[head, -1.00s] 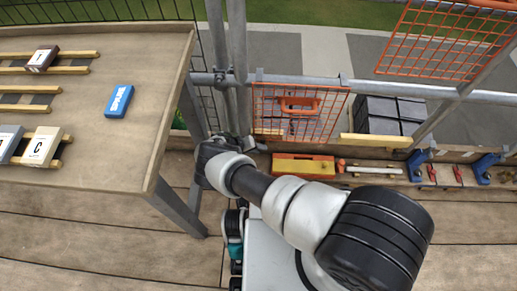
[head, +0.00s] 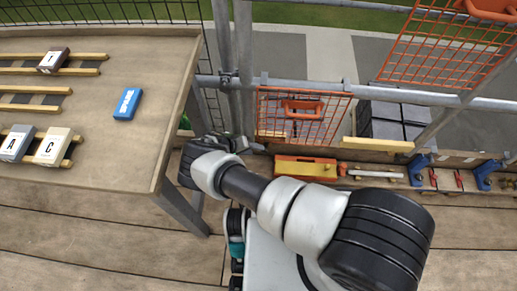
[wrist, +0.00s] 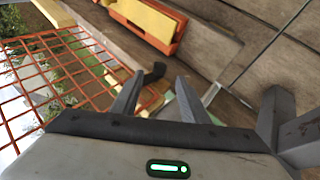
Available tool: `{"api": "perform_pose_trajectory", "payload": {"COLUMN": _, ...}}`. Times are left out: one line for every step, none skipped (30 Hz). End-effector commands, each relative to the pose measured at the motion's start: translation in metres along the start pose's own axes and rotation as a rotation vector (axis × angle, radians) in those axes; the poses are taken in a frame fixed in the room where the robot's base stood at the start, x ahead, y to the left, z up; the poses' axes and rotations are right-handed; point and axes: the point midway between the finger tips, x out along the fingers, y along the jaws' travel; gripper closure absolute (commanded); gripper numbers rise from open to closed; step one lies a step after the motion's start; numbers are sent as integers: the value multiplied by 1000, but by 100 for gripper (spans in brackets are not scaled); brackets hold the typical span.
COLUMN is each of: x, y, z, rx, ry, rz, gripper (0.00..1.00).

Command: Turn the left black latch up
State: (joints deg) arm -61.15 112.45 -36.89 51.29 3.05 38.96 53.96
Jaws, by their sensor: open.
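A small black piece (wrist: 154,73), which looks like the latch, shows in the wrist view just ahead of and between my fingertips, beside the edge of an orange mesh panel (wrist: 50,75). Its exact turn is hard to tell. My gripper (wrist: 160,80) is open, with no object held. In the head view my gripper (head: 238,144) is at the lower left of the orange mesh panel (head: 303,128), in front of the grey rail posts. The latch cannot be made out clearly there.
An orange and yellow case (head: 305,168) lies on the planks right of my gripper. A wooden table (head: 140,150) with a blue block (head: 127,104) and lettered tiles stands at the left. Grey scaffold poles (head: 242,60) rise behind my gripper.

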Motion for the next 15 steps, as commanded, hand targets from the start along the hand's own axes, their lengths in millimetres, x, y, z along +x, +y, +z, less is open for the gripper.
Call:
{"api": "perform_pose_trajectory", "payload": {"x": -6, "y": 0, "z": 0, "rx": 0, "ry": 0, "rz": 0, "gripper": 59}}
{"api": "perform_pose_trajectory", "payload": {"x": -8, "y": 0, "z": 0, "rx": 0, "ry": 0, "rz": 0, "gripper": 59}}
{"api": "perform_pose_trajectory", "payload": {"x": -10, "y": 0, "z": 1, "rx": -1, "ry": 0, "rz": 0, "gripper": 59}}
{"api": "perform_pose_trajectory", "payload": {"x": -11, "y": 0, "z": 1, "rx": 0, "ry": -1, "rz": 0, "gripper": 59}}
{"api": "perform_pose_trajectory", "payload": {"x": -12, "y": 0, "z": 1, "rx": 0, "ry": -1, "rz": 0, "gripper": 59}}
{"api": "perform_pose_trajectory", "payload": {"x": -12, "y": 0, "z": 1, "rx": 0, "ry": -1, "rz": 0, "gripper": 59}}
{"api": "perform_pose_trajectory", "payload": {"x": -12, "y": 0, "z": 1, "rx": 0, "ry": -1, "rz": 0, "gripper": 59}}
{"api": "perform_pose_trajectory", "payload": {"x": -12, "y": 0, "z": 1, "rx": 0, "ry": -1, "rz": 0, "gripper": 59}}
{"api": "perform_pose_trajectory", "payload": {"x": -12, "y": 0, "z": 1, "rx": 0, "ry": -1, "rz": 0, "gripper": 59}}
{"api": "perform_pose_trajectory", "payload": {"x": -12, "y": 0, "z": 1, "rx": 0, "ry": -1, "rz": 0, "gripper": 59}}
{"api": "perform_pose_trajectory", "payload": {"x": -12, "y": 0, "z": 1, "rx": 0, "ry": -1, "rz": 0, "gripper": 59}}
{"api": "perform_pose_trajectory", "payload": {"x": -12, "y": 0, "z": 1, "rx": 0, "ry": -1, "rz": 0, "gripper": 60}}
{"api": "perform_pose_trajectory", "payload": {"x": -12, "y": 0, "z": 1, "rx": 0, "ry": -1, "rz": 0, "gripper": 60}}
{"api": "perform_pose_trajectory", "payload": {"x": -12, "y": 1, "z": 1, "rx": 2, "ry": -3, "rz": -2, "gripper": 60}}
{"api": "perform_pose_trajectory", "payload": {"x": -11, "y": 4, "z": 0, "rx": 7, "ry": -9, "rz": -10, "gripper": 60}}
